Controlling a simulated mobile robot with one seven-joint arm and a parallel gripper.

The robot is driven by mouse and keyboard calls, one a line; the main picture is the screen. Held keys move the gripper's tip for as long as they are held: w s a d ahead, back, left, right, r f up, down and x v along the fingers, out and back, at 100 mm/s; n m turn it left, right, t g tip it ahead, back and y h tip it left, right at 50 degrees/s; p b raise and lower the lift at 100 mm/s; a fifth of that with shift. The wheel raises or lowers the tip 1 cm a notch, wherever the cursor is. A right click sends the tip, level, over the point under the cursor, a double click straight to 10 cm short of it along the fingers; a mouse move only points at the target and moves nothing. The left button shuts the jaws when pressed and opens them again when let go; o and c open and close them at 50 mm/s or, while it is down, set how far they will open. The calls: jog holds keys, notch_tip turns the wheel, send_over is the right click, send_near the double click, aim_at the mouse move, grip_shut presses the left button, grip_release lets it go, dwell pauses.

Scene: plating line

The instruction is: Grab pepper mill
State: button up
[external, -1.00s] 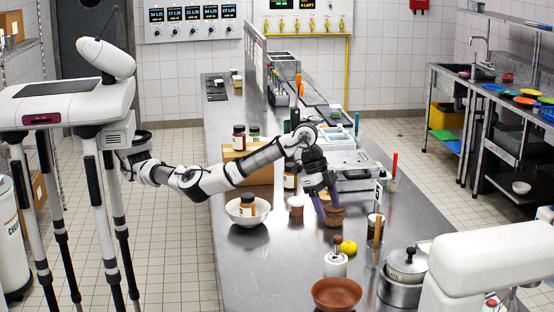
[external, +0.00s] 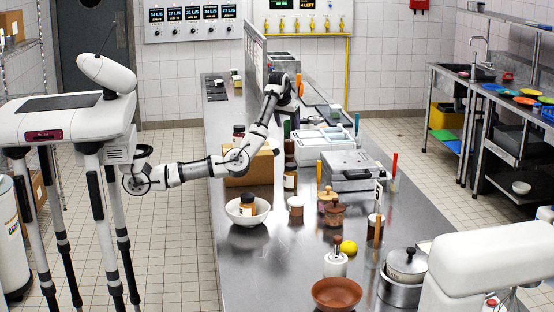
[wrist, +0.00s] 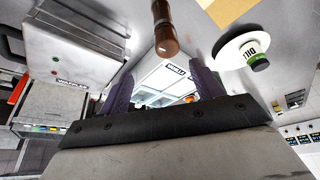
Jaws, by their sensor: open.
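In the wrist view a turned reddish-brown wooden piece (wrist: 165,30), which looks like the pepper mill, stands out beyond my fingers, apart from them and cut by the top edge. My gripper (wrist: 162,86) is open, with its purple fingers spread and nothing between them. In the external view my gripper (external: 298,88) is raised over the far part of the counter, partly hidden by my wrist. I cannot tell the mill for sure in the external view. A light wooden knobbed piece (external: 326,198) and a dark brown lidded pot (external: 335,214) stand mid-counter, well away from my gripper.
A grey steel appliance (external: 350,165) stands right of the middle. A lemon (external: 348,247), terracotta bowl (external: 337,293) and steel pot (external: 400,290) are at the front.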

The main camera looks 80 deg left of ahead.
aim_at(290, 147)
jog(key=x, duration=0.5)
jog(key=p+x, duration=0.1)
jog(key=x, duration=0.2)
jog(key=shift+s+a+f, duration=0.15)
jog(key=shift+s+a, duration=0.05)
jog(key=shift+a, duration=0.25)
jog(key=shift+s+p+x, duration=0.1)
jog(key=shift+p+x, duration=0.35)
jog(key=shift+x, duration=0.9)
jog(key=shift+s+p+x, duration=0.15)
jog(key=shift+p+x, duration=0.3)
jog(key=shift+x, duration=0.95)
jog(key=shift+c, duration=0.4)
grip_shut()
